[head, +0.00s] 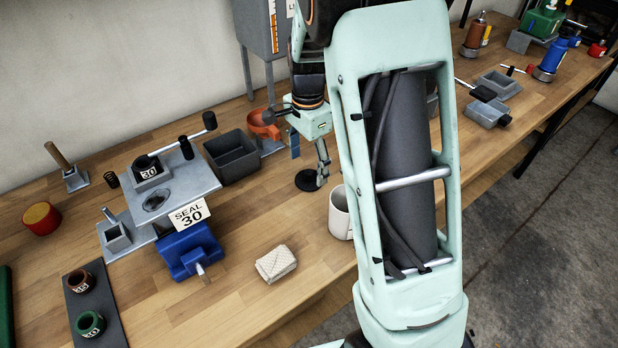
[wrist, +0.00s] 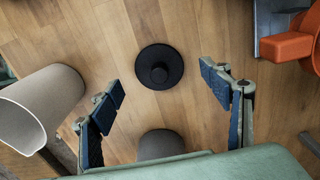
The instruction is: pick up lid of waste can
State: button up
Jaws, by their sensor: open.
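The lid (wrist: 159,70) is a round black disc with a raised knob, lying on the wooden bench. It also shows in the head view (head: 306,181), just below my gripper (head: 309,160). My gripper (wrist: 167,86) is open and empty, pointing down, with the lid seen between and slightly beyond its blue-padded fingers. A beige container (wrist: 52,100) stands at the left of the wrist view. The head view shows one beige vessel (head: 339,214), partly hidden by my arm; I cannot tell which is the waste can.
An orange part (head: 263,124) and a dark grey bin (head: 232,157) stand left of my gripper. A folded cloth (head: 276,263) lies nearer the front edge. A blue vise (head: 188,250) and a sign stand farther left. Bare wood surrounds the lid.

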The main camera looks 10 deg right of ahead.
aim_at(309, 172)
notch_tip(309, 172, down, 3)
jog(key=shift+d+f, duration=0.1)
jog(key=shift+f, duration=0.05)
jog(key=shift+c, duration=0.3)
jog(key=c, duration=1)
jog(key=shift+o, duration=0.2)
jog(key=shift+r, duration=0.2)
